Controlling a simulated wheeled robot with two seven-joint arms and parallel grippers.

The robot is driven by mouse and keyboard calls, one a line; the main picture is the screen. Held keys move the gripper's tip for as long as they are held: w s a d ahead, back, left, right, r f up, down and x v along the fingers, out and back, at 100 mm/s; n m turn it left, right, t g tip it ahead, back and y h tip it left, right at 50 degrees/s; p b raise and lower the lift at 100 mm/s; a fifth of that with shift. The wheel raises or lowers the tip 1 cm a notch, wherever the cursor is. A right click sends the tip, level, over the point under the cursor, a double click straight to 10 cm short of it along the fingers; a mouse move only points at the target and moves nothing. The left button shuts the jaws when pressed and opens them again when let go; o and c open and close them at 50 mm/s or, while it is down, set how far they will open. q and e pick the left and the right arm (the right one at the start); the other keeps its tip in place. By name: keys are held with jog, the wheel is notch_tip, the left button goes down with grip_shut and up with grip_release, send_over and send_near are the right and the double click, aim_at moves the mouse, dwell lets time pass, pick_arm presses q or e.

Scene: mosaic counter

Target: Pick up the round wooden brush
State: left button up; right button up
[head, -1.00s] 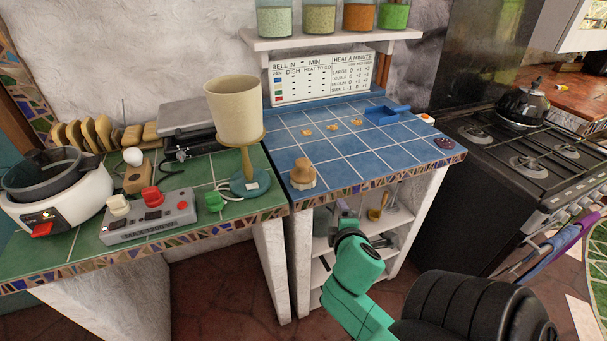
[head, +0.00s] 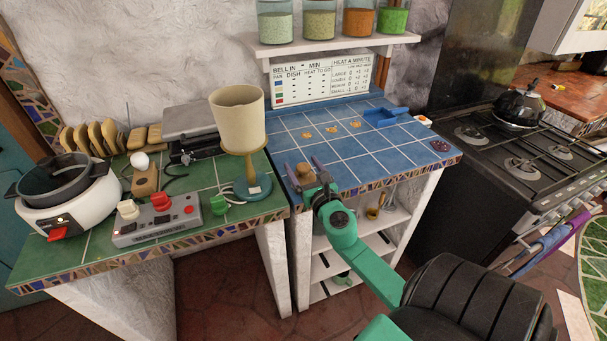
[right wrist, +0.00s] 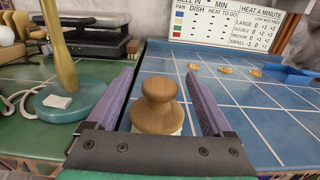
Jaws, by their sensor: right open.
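The round wooden brush (head: 304,172) stands on the near left part of the blue tiled counter (head: 365,157). It has a knobbed wooden top and pale bristles below. My right gripper (head: 310,174) is at the brush, its lower part partly hidden behind the gripper in the head view. In the right wrist view the brush (right wrist: 158,105) shows between the two purple fingers of my right gripper (right wrist: 165,100), which are open, with gaps on both sides of the knob. My left gripper is not in view.
A cream lamp (head: 238,118) on a blue-green base stands close left of the brush. A grey control box (head: 157,219) sits on the green counter. A blue scoop-like tray (head: 385,116) and small orange pieces (head: 331,130) lie farther back. Blue tiles right of the brush are clear.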

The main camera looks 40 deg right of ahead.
jog(key=x, duration=0.3)
jog(key=shift+w, duration=0.15)
grip_shut()
notch_tip(320, 180, up, 20)
jog(key=p, duration=1.1)
jog(key=shift+p, duration=0.4)
jog(key=c, duration=0.8)
grip_release()
jog(key=c, duration=0.4)
notch_tip(320, 180, up, 7)
jog(key=p, duration=0.7)
send_over(301, 163)
jog(key=w, duration=0.2)
jog(key=shift+s+d, duration=0.25)
jog(key=shift+d, duration=0.1)
